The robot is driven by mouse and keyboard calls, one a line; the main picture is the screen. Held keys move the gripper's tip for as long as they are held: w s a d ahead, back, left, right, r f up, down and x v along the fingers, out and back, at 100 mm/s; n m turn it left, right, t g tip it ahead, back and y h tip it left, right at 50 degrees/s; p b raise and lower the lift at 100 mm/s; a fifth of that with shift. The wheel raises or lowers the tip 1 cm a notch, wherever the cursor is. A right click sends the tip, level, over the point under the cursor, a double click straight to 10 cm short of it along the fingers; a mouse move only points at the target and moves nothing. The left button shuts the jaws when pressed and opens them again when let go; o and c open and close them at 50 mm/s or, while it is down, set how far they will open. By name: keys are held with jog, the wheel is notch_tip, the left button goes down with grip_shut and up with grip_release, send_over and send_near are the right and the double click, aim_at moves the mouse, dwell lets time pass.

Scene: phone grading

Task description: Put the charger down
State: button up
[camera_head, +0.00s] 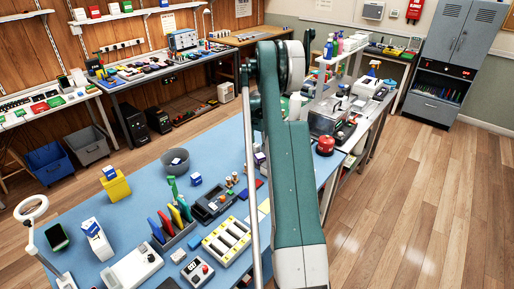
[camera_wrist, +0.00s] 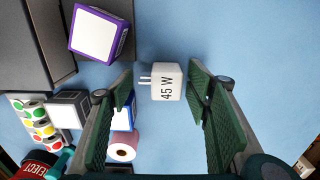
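The charger (camera_wrist: 167,83) is a small white block marked "45 W" with two prongs pointing left in the wrist view. It lies between the fingers of my gripper (camera_wrist: 160,79), near the fingertips. The green-padded fingers stand apart, with blue surface showing between the charger and each finger, so it does not look clamped. Whether it rests on the blue table top (camera_wrist: 230,35) is hard to tell. In the head view my arm hides the gripper, and I cannot make out the charger there.
In the wrist view, a purple box with a white top (camera_wrist: 98,34) stands at upper left. A blue-and-white box (camera_wrist: 124,116), a pinkish roll (camera_wrist: 122,152), colored sticker rolls (camera_wrist: 40,128) and a red REJECT container (camera_wrist: 38,163) lie lower left. Blue surface at upper right is clear.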

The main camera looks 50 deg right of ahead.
aim_at(256, 146)
jog(key=shift+r, duration=0.1)
notch_tip(256, 146, up, 12)
jog(key=p, duration=0.1)
dwell(0.8)
dwell(0.6)
jog(key=shift+a+r, duration=0.1)
jog(key=shift+r, duration=0.05)
